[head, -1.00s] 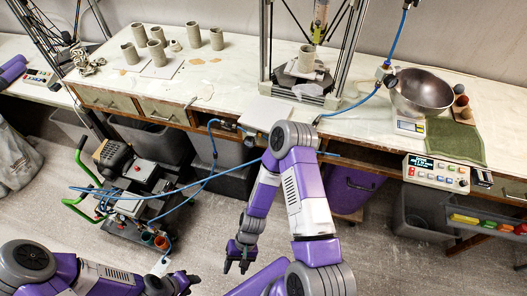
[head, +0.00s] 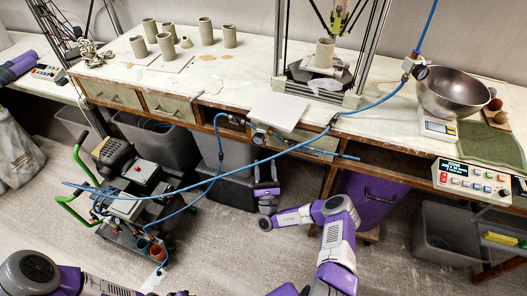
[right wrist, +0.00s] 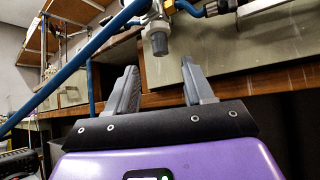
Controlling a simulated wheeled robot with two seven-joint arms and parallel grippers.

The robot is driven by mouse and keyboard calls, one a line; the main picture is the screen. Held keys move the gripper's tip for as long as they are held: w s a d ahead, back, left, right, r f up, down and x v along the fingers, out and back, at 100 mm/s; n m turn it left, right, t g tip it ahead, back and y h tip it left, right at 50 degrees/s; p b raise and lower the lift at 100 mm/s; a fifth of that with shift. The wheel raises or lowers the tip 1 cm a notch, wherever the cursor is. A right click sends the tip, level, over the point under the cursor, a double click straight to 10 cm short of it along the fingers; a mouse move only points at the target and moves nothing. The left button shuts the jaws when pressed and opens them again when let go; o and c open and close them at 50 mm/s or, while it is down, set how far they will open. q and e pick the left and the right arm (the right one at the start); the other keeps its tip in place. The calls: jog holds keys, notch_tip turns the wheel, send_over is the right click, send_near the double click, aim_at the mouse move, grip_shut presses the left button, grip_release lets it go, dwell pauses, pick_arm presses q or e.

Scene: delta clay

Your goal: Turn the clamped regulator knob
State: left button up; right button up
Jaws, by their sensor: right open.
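The clamped regulator (head: 259,134) is at the bench's front edge in the head view, below a white board. Its dark grey knob (right wrist: 160,44) hangs downward in the right wrist view, under a metal body. My right gripper (head: 266,164) is below the regulator, pointing up at the bench edge. In the right wrist view the right gripper (right wrist: 160,75) is open and empty. The knob appears above and between its fingertips, apart from them. My left gripper (head: 180,293) barely shows at the bottom edge of the head view; its jaws are cut off.
A blue hose (head: 205,184) runs across in front of the bench, close to my right gripper. A wheeled cart (head: 135,190) with green handles stands at left. Grey bins (head: 228,185) are under the bench. A second gauge fitting (head: 415,68) hangs near a metal bowl (head: 455,92).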

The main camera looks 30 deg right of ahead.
jog(key=b+x, duration=0.1)
jog(key=x, duration=0.6)
jog(key=shift+r, duration=0.1)
grip_shut()
